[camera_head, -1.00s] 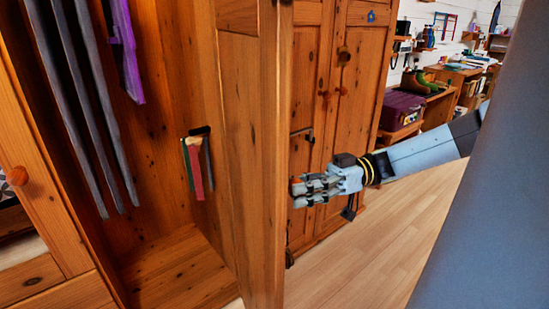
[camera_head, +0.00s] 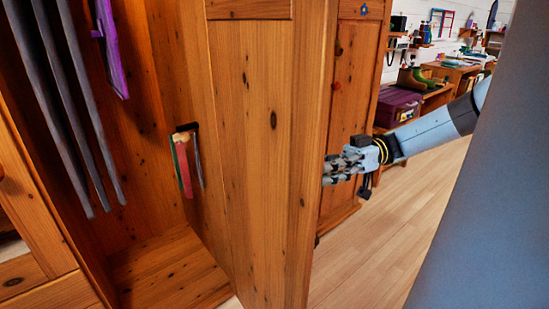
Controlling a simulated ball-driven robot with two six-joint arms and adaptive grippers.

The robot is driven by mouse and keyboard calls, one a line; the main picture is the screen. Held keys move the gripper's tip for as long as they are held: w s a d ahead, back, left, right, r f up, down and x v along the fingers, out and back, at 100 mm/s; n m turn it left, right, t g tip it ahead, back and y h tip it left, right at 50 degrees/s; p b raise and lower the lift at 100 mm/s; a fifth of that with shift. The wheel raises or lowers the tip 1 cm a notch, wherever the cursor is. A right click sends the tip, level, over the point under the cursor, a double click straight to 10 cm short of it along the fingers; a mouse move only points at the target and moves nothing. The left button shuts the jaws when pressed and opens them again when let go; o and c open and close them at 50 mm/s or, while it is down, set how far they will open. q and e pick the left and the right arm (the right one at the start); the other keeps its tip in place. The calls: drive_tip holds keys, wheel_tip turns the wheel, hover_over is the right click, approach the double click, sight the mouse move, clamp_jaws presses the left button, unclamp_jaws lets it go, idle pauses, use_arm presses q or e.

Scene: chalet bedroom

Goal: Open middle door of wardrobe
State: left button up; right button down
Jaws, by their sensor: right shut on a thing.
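The wardrobe's wooden door (camera_head: 262,150) stands swung open, its inner panel facing me and its free edge toward the right. My left gripper is not in view.
Another wooden door panel (camera_head: 350,120) stands behind the open door. A purple chest (camera_head: 398,106) and a wooden desk (camera_head: 455,75) are farther back. The pale wooden floor (camera_head: 385,245) is clear at the right. Red and green items (camera_head: 182,165) hang inside the wardrobe.

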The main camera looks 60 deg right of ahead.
drive_tip(key=c, duration=0.8)
unclamp_jaws()
drive_tip(key=shift+w, duration=0.1)
drive_tip(key=shift+o, duration=0.2)
drive_tip(key=v, duration=0.7)
drive_tip(key=shift+d, duration=0.25)
